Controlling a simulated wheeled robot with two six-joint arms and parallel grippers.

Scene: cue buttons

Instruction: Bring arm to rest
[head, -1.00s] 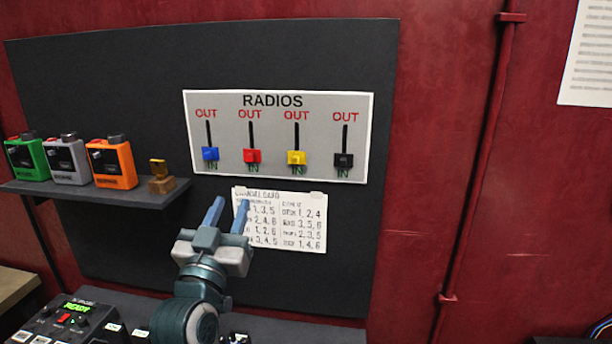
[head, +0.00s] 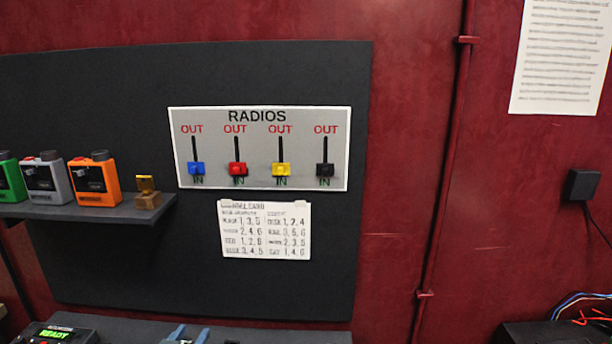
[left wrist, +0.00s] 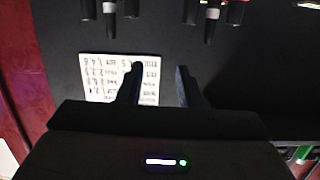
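The white card (left wrist: 120,75) shows behind the fingers there, upside down. The rest of the left arm is out of the head view. My right gripper is in neither view.
A RADIOS panel (head: 258,118) has blue, red, yellow and black sliders at IN. A shelf (head: 90,213) on the left holds green, grey and orange radios and a small brass-coloured item (head: 147,192). A device reading READY (head: 55,334) sits bottom left.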

